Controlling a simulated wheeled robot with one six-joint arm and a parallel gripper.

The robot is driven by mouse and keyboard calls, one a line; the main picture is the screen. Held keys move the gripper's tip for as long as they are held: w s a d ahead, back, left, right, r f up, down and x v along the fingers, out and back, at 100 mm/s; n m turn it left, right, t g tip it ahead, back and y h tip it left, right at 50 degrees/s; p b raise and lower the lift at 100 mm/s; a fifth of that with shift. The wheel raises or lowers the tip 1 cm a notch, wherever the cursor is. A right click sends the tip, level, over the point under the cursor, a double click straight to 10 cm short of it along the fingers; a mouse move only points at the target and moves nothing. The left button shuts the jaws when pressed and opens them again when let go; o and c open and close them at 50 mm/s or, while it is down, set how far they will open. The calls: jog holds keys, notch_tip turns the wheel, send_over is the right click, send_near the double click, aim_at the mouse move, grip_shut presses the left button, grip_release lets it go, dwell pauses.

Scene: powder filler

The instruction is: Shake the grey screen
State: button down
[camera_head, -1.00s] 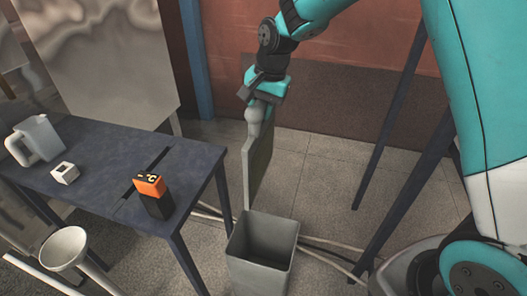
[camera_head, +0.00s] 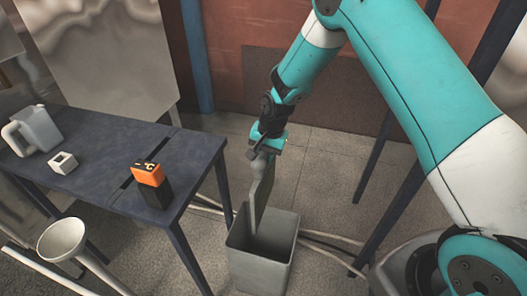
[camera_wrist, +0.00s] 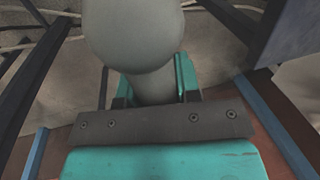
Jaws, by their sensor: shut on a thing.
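The grey screen (camera_head: 262,186) is a flat grey plate hanging upright, edge-on to the head camera. My gripper (camera_head: 265,150) is above it and shut on its top end. The screen's lower edge reaches down into the mouth of an open grey bin (camera_head: 262,268) on the floor. Whether the screen touches the bin's wall I cannot tell. In the wrist view the screen's rounded grey handle (camera_wrist: 150,85) sits between the teal jaws (camera_wrist: 155,82).
A dark table (camera_head: 95,165) stands to the left. It bears a grey jug (camera_head: 38,130), a small white block (camera_head: 63,162) and an orange-and-black device (camera_head: 150,184). A white funnel (camera_head: 62,240) is at the lower left. Cables (camera_head: 325,248) lie on the floor behind the bin.

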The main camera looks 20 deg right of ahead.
jog(key=shift+f, duration=0.45)
jog(key=shift+r, duration=0.1)
